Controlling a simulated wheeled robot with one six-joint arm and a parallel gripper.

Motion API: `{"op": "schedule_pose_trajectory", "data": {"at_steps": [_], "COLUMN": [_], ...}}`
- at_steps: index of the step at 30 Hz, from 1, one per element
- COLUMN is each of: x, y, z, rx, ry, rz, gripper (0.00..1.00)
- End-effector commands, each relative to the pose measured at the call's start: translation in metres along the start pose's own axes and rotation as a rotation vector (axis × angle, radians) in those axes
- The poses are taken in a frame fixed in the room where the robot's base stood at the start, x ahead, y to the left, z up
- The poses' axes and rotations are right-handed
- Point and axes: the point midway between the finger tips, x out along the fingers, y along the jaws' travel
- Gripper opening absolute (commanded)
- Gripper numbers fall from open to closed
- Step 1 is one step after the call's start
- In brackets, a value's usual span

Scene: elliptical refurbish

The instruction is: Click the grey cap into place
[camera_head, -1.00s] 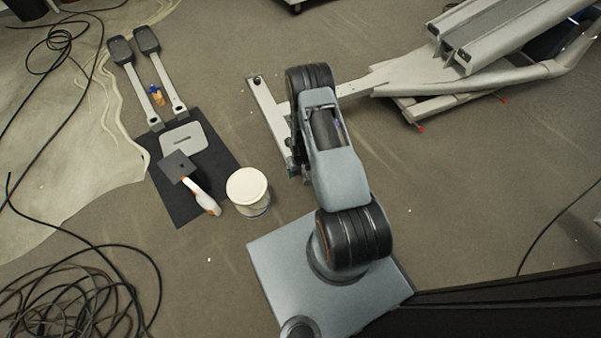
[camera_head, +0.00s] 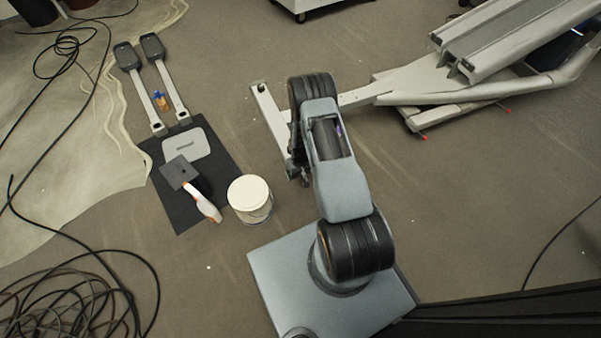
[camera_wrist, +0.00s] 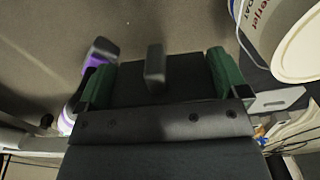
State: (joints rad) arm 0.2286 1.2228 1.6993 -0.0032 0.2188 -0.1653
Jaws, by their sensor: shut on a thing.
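My gripper (camera_wrist: 160,80) has its green-padded fingers apart with a dark grey, flat piece (camera_wrist: 135,88) between them, apparently the grey cap. A grey tab (camera_wrist: 155,66) stands up from its middle. In the head view my arm hides most of the gripper and the held piece. The gripper is low over the floor near the pale crossbar (camera_head: 268,115) of the elliptical frame (camera_head: 425,80). The bar's near end is partly behind my arm. Whether the held piece touches the bar cannot be told.
A white bucket (camera_head: 250,200) stands left of my arm, also in the wrist view (camera_wrist: 300,45). A black mat (camera_head: 195,215) holds a grey plate (camera_head: 187,143) and a white-handled tool (camera_head: 203,202). Two pedal arms (camera_head: 147,98) lie beyond. A purple-and-white object (camera_wrist: 97,72) is by the left finger. Cables (camera_head: 70,300) lie front left.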

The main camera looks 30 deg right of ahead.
Motion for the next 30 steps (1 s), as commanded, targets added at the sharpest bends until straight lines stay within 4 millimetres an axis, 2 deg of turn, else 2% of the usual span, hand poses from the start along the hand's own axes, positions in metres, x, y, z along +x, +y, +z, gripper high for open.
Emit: {"op": "schedule_pose_trajectory", "data": {"at_steps": [30], "x": [0.0005], "y": [0.0000], "z": [-0.0049], "rx": [0.000], "ry": [0.000], "rz": [0.000], "gripper": [0.69]}}
